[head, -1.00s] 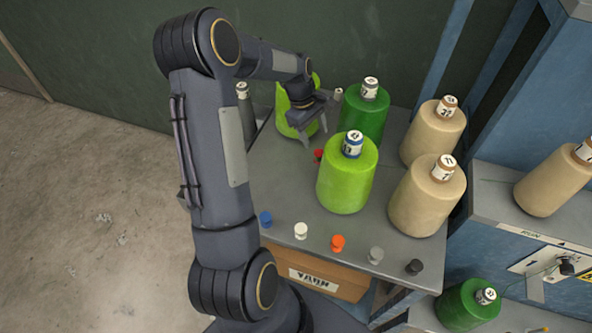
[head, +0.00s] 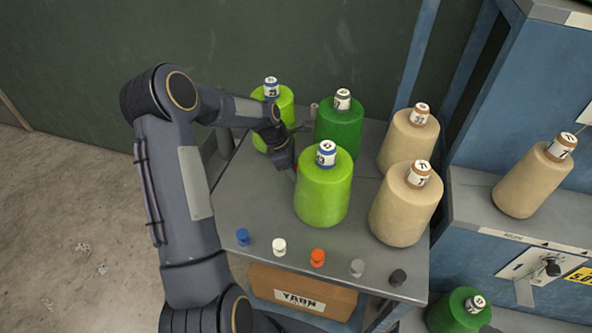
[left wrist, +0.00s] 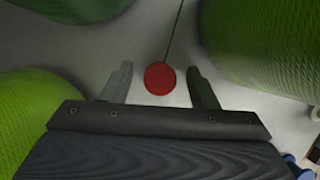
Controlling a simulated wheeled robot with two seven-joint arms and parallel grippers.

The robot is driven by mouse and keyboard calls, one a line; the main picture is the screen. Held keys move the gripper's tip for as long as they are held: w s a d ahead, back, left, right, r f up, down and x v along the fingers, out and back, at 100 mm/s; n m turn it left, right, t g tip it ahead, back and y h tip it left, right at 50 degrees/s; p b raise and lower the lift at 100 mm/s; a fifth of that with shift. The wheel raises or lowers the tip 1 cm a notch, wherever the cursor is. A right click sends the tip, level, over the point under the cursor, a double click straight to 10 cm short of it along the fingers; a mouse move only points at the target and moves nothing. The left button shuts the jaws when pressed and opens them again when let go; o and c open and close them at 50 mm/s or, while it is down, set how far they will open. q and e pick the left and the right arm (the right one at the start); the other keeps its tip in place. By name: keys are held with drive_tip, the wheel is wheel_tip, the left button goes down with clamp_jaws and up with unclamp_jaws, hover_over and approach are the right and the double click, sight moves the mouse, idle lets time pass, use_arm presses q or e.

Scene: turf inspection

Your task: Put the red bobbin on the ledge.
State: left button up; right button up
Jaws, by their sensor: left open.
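The red bobbin (left wrist: 160,78) shows in the left wrist view as a red disc between the tips of my open left gripper (left wrist: 164,82). Gaps show on both sides of it, so the fingers are not closed on it. In the head view my left gripper (head: 291,172) is low over the grey table, among the green cones, and mostly hides the bobbin. A grey ledge (head: 470,207) runs along the blue machine at the right, with a beige cone on it. My right gripper is not in view.
A light green cone (head: 323,190) stands close right of my gripper, with another light green cone (head: 284,107) and a dark green cone (head: 338,127) behind. Two beige cones stand further right. Blue, white, orange, grey and black bobbins line the table's front.

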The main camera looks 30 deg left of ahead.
use_arm(q)
drive_tip(key=shift+d+f, duration=0.1)
drive_tip(key=shift+f, duration=0.05)
drive_tip(key=c, duration=1.1)
